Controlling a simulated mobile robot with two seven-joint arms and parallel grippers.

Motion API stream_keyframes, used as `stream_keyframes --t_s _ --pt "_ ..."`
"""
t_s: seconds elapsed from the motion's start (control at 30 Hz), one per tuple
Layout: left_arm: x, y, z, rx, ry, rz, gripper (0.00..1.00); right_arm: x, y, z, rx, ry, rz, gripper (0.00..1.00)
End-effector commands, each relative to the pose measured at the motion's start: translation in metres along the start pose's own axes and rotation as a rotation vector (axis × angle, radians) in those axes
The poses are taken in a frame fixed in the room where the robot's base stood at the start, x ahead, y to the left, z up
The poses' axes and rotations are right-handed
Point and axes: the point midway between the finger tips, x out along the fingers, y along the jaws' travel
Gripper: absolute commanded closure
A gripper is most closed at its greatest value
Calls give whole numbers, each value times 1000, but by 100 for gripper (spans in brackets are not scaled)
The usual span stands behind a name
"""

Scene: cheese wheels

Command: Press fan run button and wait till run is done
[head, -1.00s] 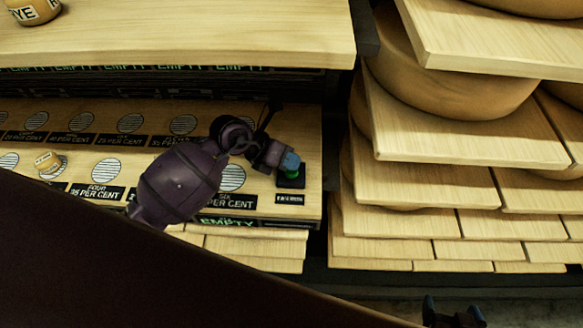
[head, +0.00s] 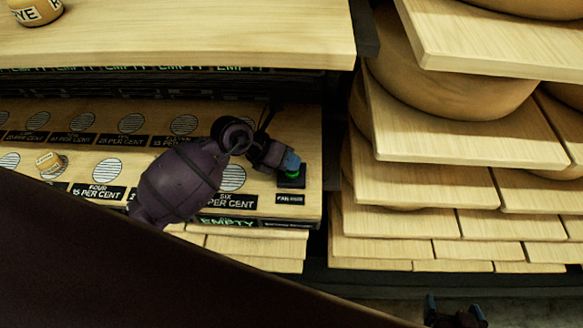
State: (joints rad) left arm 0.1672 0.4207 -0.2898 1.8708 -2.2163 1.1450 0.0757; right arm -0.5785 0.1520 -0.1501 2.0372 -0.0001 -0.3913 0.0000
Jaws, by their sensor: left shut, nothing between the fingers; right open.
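The green fan run button (head: 291,174) sits on a small black box at the right end of the lower wooden shelf. A black label (head: 290,198) reading "FAN RUN" lies in front of it. My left gripper (head: 290,162) is shut and empty, with its blue fingertips right at the button, covering its far side. I cannot tell whether they touch it or press it down. My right gripper (head: 455,310) is open and empty at the bottom right edge, low and far from the shelf, partly cut off.
The lower shelf (head: 310,130) carries round striped vents with percent labels and a small jar (head: 50,163). An upper shelf (head: 200,35) overhangs it, with another jar (head: 36,10). Stacked boards (head: 470,130) with cheese wheels (head: 440,85) stand close on the right.

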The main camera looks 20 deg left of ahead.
Motion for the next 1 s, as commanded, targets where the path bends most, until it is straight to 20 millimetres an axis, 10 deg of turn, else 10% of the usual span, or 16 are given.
stream_keyframes --t_s 1.0 --pt "-23 -16 17 4 -4 2 100 -12 1 -38 11 46 5 12"
